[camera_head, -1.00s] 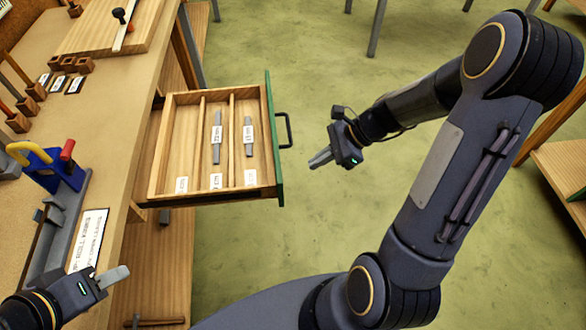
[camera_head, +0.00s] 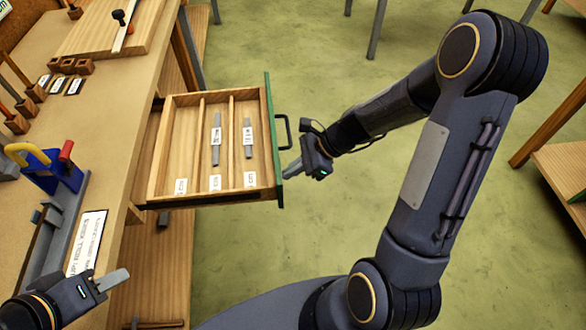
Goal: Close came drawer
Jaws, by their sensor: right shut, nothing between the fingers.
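The came drawer (camera_head: 200,202) stands pulled out from the bench, a wooden tray with a green front (camera_head: 272,150) and a dark bar handle (camera_head: 287,132). It has three lengthwise compartments. Grey came strips (camera_head: 216,138) lie in the middle and right ones. My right gripper (camera_head: 290,171) is shut and empty, just right of the green front and below the handle in the picture; I cannot tell whether its tip touches the front. My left gripper (camera_head: 118,279) is at the bench's near edge, away from the drawer; its fingers look together, but the gap is unclear.
The workbench (camera_head: 130,110) carries a blue tool with yellow and red handles (camera_head: 52,168), a white label card (camera_head: 87,243) and small wooden blocks (camera_head: 67,66). Open green floor (camera_head: 240,270) lies right of the drawer. Another wooden table (camera_head: 565,165) stands at the far right.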

